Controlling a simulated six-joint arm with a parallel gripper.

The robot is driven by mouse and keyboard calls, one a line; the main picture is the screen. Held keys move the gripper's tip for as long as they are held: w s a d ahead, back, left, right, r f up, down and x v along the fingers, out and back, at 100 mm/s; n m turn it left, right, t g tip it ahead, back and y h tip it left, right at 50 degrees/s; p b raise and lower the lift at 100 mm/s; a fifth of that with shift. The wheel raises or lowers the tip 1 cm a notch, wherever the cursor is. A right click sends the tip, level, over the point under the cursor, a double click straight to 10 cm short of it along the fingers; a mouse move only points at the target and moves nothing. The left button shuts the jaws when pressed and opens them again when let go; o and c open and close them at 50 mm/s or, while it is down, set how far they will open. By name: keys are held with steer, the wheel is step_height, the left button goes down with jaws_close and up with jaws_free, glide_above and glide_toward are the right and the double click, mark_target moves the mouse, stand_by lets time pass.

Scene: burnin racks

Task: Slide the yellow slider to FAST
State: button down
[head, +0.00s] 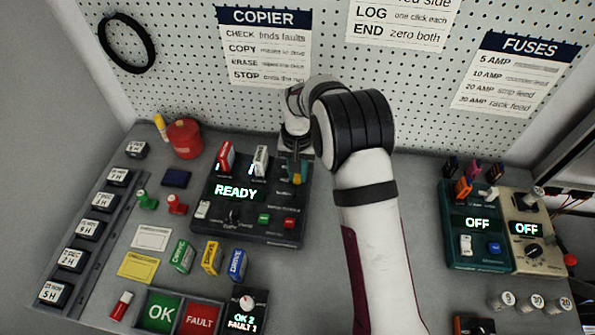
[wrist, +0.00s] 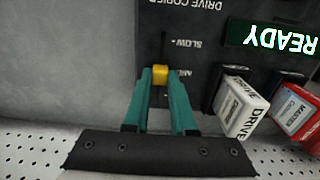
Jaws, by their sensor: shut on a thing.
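The yellow slider (wrist: 160,76) sits on the dark drive copier panel (wrist: 210,20) in the wrist view, between the tips of my gripper's teal fingers (wrist: 161,83). My gripper is shut on it. The slider's dark slot runs past the slider toward the SLOW label, which reads upside down. A second label beside the slider is too small to read surely. No FAST label is readable. In the head view my gripper (head: 297,173) reaches down to the right back part of the copier panel (head: 262,232), and the yellow slider (head: 297,179) shows only slightly.
A white drive (wrist: 243,107) and a red drive (wrist: 297,115) stand in the panel beside my gripper. The READY display (head: 236,191) is lit. A teal unit (head: 462,250) showing OFF is at the right.

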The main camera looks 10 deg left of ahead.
stand_by(0.3)
steer(key=shift+w, duration=2.25)
steer(key=c, duration=0.7)
jaws_free()
step_height(320, 180, up, 16)
steer(key=shift+f, duration=0.1)
